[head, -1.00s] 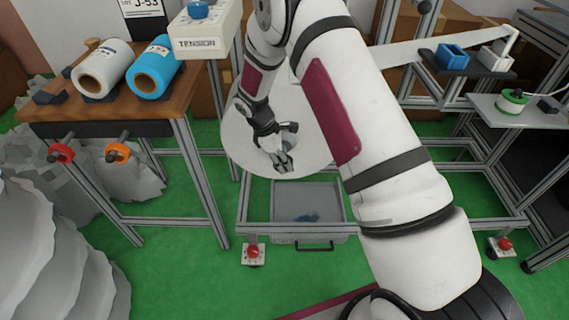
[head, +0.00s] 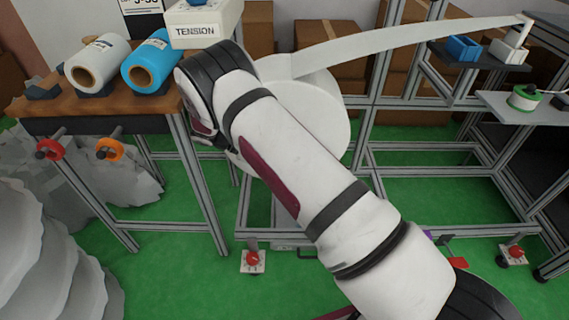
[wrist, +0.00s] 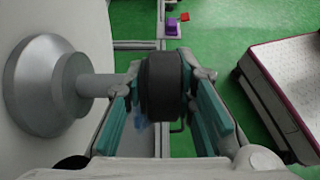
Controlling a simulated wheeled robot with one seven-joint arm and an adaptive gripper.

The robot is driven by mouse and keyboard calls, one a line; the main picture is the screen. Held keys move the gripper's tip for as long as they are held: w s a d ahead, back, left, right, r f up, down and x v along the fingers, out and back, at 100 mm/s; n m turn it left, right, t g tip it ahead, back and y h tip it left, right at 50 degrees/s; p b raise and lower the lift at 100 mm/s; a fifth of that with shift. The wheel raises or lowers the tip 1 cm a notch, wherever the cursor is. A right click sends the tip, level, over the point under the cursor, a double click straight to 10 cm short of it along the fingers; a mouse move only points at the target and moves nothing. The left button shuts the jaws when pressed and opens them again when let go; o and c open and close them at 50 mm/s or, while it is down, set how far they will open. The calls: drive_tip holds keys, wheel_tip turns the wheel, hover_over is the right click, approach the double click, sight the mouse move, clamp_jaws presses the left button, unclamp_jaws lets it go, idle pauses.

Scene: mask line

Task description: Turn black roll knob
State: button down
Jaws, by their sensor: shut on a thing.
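The black knob (wrist: 160,82) sits on a metal shaft with a broad grey hub (wrist: 45,85) that stands out from the white roll (wrist: 90,20). My gripper (wrist: 165,100) has its teal-padded fingers on either side of the knob and is shut on it. In the head view the large white roll (head: 322,110) stands behind my arm, with a white strip running from it to the upper right. My arm hides the knob and my gripper there.
A wooden table (head: 70,101) with white and blue rolls stands at left, with red (head: 47,150) and orange (head: 109,149) knobs below. Metal frame rails (head: 440,150) fill the right. Red-button boxes sit low on the frame (head: 253,259). Green floor shows between.

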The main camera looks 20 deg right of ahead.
drive_tip(key=shift+s+a+f, duration=0.1)
drive_tip(key=shift+s+f, duration=0.1)
drive_tip(key=shift+s, duration=0.15)
drive_tip(key=c, duration=1.4)
unclamp_jaws()
drive_tip(key=shift+w+r, duration=0.1)
drive_tip(key=shift+w+r, duration=0.1)
